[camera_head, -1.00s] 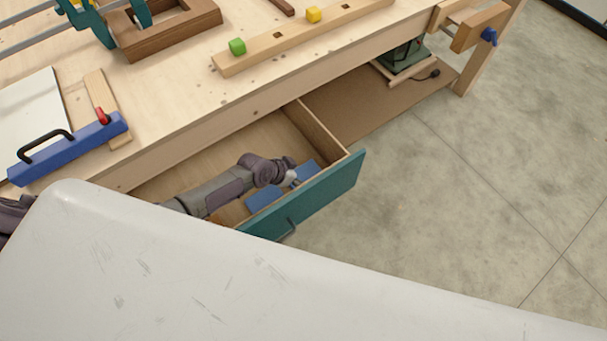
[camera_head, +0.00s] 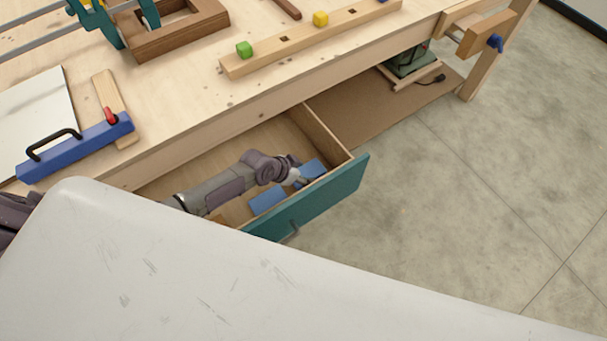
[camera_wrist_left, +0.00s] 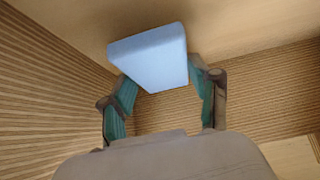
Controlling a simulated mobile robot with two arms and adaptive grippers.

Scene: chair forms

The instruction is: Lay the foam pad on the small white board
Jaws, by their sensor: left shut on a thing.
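My left gripper (camera_head: 298,178) is inside the open drawer and shut on the foam pad (camera_wrist_left: 155,57). In the left wrist view the pad is a light blue block between the two green-padded fingers. In the head view blue patches show on both sides of the gripper, one of them toward the drawer front (camera_head: 267,201); the gripper hides the part between, so I cannot tell if they are one piece. A white board (camera_head: 38,115) lies on the bench at the left, partly cut off by the frame. My right gripper is not in view.
The drawer has a teal front (camera_head: 320,203) and wooden walls around my left gripper. A blue bar with a black handle (camera_head: 75,148) lies along the board's near edge. A wooden strip with green and yellow blocks (camera_head: 300,40) and a wooden frame (camera_head: 180,28) are on the bench.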

